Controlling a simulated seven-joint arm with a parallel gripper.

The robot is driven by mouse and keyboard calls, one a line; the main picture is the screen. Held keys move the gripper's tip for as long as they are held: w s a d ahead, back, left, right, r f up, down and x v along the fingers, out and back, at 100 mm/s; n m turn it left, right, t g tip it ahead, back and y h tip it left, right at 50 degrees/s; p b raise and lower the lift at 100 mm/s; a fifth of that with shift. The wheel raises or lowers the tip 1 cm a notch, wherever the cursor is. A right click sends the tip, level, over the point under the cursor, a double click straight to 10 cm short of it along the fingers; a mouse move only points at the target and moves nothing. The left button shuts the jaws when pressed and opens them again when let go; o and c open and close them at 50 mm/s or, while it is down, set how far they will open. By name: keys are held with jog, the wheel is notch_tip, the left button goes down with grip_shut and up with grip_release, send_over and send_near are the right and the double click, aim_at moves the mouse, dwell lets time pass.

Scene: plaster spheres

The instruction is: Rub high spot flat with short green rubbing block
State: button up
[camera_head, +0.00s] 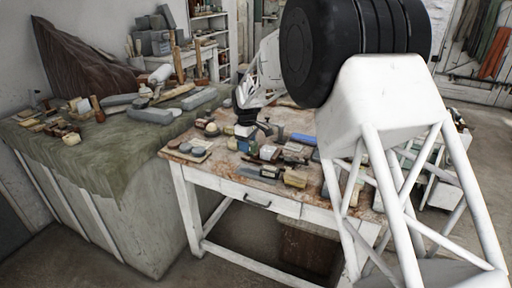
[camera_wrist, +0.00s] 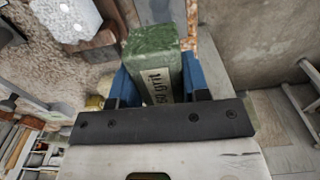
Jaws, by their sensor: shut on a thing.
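My gripper (camera_wrist: 160,80) is shut on a short green rubbing block (camera_wrist: 152,42), with a blue finger pad on each side. The block's pale label reads sideways, ending in "grit". In the head view my gripper (camera_head: 258,128) is over the wooden-topped table (camera_head: 172,153), near its back left; I cannot make out the block there. In the wrist view the block's far end is near a brown edge, and I cannot tell whether it touches anything. I cannot pick out the high spot in either view.
Several small blocks and tools crowd the tabletop, including a blue cylinder (camera_head: 303,138) and a yellowish block (camera_head: 295,179). Round grey pieces sit on a board (camera_head: 187,158) at the left. A green-draped bench (camera_head: 90,165) stands further left. A pale block (camera_wrist: 66,18) shows in the wrist view.

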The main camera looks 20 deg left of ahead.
send_near(272, 152)
jog(key=shift+w+a+r, duration=0.15)
jog(key=shift+a+r, duration=0.15)
jog(key=shift+a, duration=0.25)
jog(key=shift+f, duration=0.1)
jog(key=shift+f, duration=2.4)
jog(key=shift+f, duration=0.15)
jog(key=shift+f, duration=0.5)
jog(key=shift+f, duration=0.6)
jog(key=shift+d+r, duration=0.1)
jog(key=shift+d, duration=0.45)
